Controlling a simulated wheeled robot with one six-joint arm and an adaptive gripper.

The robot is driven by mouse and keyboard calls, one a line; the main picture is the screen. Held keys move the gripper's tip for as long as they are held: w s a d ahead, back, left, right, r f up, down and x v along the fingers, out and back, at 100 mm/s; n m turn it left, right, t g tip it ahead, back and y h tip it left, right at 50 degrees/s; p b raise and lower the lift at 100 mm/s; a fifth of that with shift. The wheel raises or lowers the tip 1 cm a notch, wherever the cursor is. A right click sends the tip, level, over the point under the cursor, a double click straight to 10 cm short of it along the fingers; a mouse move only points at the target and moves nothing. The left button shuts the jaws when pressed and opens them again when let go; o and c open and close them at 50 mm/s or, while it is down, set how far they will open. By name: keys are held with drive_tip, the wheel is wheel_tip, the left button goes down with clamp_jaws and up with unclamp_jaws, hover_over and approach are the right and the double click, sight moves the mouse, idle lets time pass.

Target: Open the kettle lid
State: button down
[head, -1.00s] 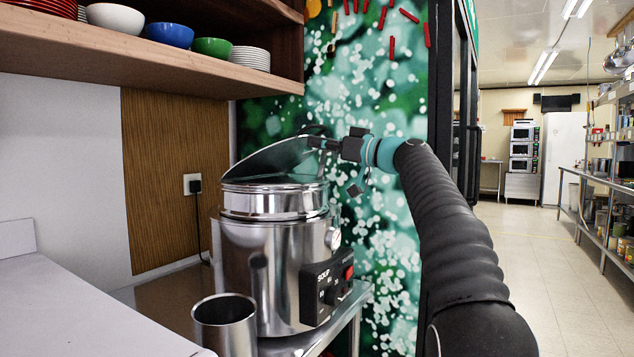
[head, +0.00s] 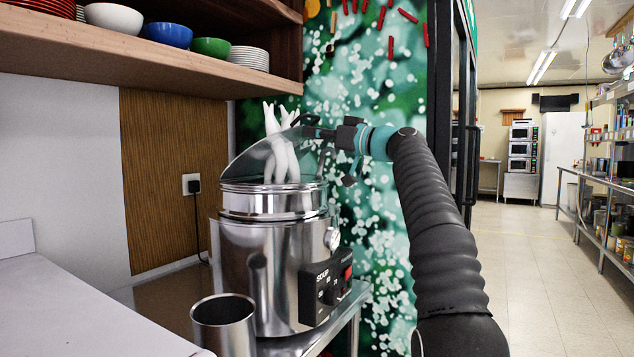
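The kettle (head: 262,265) is a round steel soup pot with a black control panel on its front right. Its thin grey lid (head: 250,158) stands tilted, low at the left rim and raised at the right, with a gap over the pot's opening. A dark handle (head: 306,119) shows at the raised edge. My gripper (head: 318,133) is at this raised edge, seemingly touching the lid or handle. Its fingertips are small and partly hidden, so I cannot tell their grip. White, elongated shapes (head: 280,150) rise above the opening, perhaps steam; I cannot tell what they are.
A steel cup (head: 224,325) stands in front of the kettle. A wooden shelf (head: 150,58) with bowls overhangs at the upper left. A white counter (head: 80,310) is at the left. A patterned wall panel is close behind my gripper; the aisle floor (head: 540,270) at the right is clear.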

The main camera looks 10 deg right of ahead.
drive_tip(key=shift+s+d+f+b, duration=0.25)
drive_tip(key=shift+s+d+b, duration=0.15)
drive_tip(key=shift+b, duration=0.1)
drive_tip(key=b+v, duration=0.5)
drive_tip(key=v, duration=0.8)
drive_tip(key=shift+r+b, duration=0.2)
drive_tip(key=shift+b, duration=0.1)
